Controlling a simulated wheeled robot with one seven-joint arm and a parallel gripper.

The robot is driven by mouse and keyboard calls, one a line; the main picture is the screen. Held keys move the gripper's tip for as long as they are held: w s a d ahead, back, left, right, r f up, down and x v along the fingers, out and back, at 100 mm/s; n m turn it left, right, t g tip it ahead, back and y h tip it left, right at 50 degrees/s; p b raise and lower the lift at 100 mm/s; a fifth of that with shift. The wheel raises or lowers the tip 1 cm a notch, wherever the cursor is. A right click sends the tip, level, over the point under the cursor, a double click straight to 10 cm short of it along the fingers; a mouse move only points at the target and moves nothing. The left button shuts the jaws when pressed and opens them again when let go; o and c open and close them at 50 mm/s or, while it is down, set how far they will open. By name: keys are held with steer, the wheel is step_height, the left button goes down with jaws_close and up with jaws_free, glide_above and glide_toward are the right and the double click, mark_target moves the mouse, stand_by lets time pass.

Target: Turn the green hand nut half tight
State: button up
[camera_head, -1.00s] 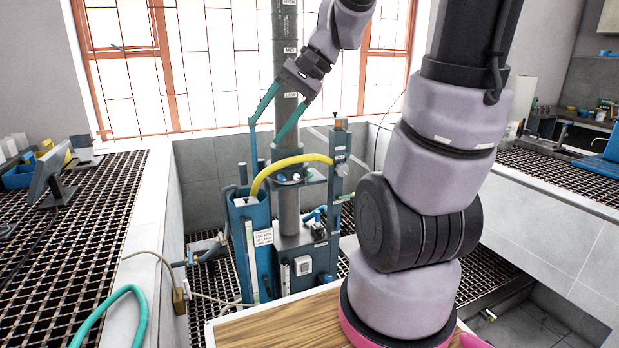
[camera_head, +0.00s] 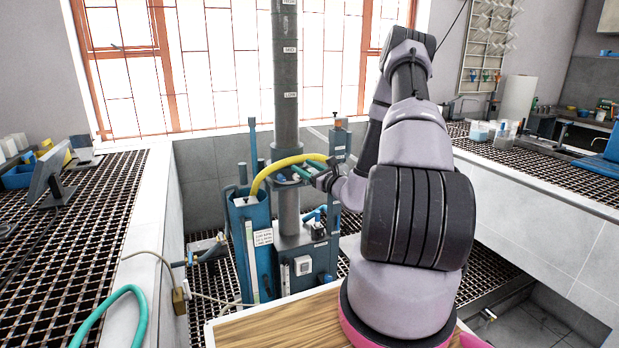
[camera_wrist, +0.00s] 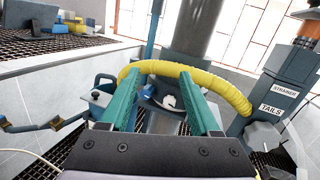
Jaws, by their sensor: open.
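I cannot make out the green hand nut in either current view; my arm may hide it in the head view. My gripper (camera_head: 306,168) is in front of the column at the height of the yellow hose (camera_head: 264,177). Its two teal fingers are apart and empty. In the wrist view my gripper (camera_wrist: 157,78) points at the middle of the yellow hose (camera_wrist: 228,94), which arches across the picture beyond the fingers. Small blue (camera_wrist: 146,92) and white (camera_wrist: 168,102) fittings show between the fingers, beneath the hose. I cannot tell whether the fingers touch the hose.
A grey-blue box labelled STRAINER and TAILS (camera_wrist: 272,98) stands right of the hose. The tall dark column (camera_head: 286,70) rises behind my gripper. A blue tank (camera_head: 258,265) stands left of the column. Grating-topped benches lie at left (camera_head: 75,215) and right (camera_head: 550,165).

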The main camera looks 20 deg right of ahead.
steer(key=s+d+f+m+h, duration=0.1)
steer(key=d+f+m+h, duration=0.45)
steer(key=f, duration=0.25)
steer(key=w, duration=1)
steer(key=shift+w+d+n, duration=0.2)
steer(key=shift+d+n, duration=0.2)
steer(key=shift+n, duration=0.05)
steer(key=shift+f, duration=0.1)
jaws_close()
